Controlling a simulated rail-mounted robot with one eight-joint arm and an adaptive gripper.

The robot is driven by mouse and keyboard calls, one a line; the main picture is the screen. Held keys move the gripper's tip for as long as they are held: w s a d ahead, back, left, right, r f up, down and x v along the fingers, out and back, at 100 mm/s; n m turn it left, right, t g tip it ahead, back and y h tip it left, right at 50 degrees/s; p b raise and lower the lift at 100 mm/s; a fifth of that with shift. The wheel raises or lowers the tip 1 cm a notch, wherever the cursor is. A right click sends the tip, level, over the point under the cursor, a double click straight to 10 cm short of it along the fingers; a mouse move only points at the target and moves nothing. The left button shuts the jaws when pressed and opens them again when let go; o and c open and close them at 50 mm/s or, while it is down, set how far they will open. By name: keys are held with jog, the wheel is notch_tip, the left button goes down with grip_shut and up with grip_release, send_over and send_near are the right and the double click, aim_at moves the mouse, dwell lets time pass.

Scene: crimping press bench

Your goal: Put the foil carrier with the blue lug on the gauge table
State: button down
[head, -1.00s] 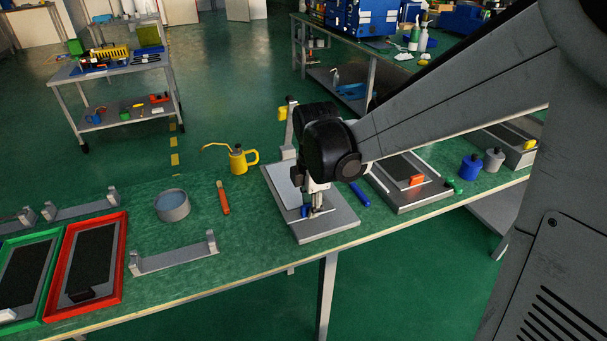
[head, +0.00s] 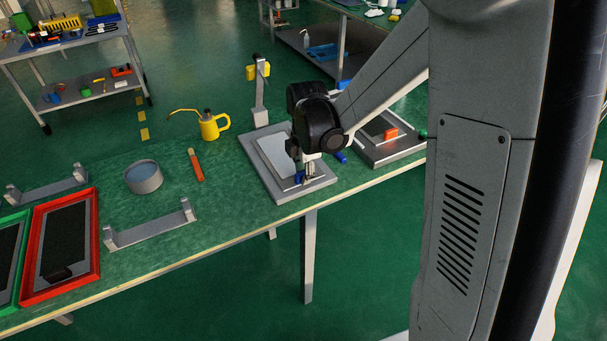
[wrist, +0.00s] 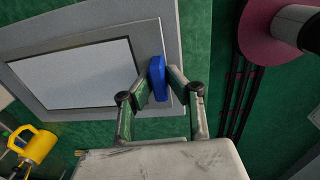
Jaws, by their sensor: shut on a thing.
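The foil carrier (head: 274,153), a flat frame with a pale panel, lies on or just above a grey plate (head: 282,194) on the green bench; any gap is too small to tell. A post (head: 260,100) with a yellow block stands at the plate's back. The carrier's pale panel (wrist: 75,75) also shows in the wrist view, with the blue lug (wrist: 158,72) at its right edge. My gripper (wrist: 160,84) is shut on this lug. In the head view my gripper (head: 305,178) is over the plate's front part and partly hides the lug (head: 298,178).
A yellow oil can (head: 210,127), an orange-handled tool (head: 196,165), a round dish (head: 143,177) and a grey bracket (head: 150,232) are left. A red tray (head: 95,240) lies beyond them. Bare bench separates these.

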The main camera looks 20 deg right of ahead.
jog(key=c, duration=1.7)
grip_release()
jog(key=shift+r, duration=0.1)
notch_tip(320, 180, up, 11)
jog(key=p, duration=0.2)
jog(key=shift+s+d+r+m+t, duration=0.15)
jog(key=shift+s+r+m+t, duration=1.1)
jog(key=shift+s+m, duration=2.15)
jog(key=shift+s+d+r+m+t, duration=0.15)
jog(key=shift+s+r+m+t, duration=1.1)
jog(key=shift+s+m, duration=2.15)
jog(key=shift+s+d+r+m+t, duration=0.15)
jog(key=shift+s+r+m+t, duration=0.55)
jog(key=shift+s+r+m, duration=1.9)
jog(key=shift+s+f+m, duration=0.6)
jog(key=shift+s+f, duration=0.25)
jog(key=shift+s, duration=0.1)
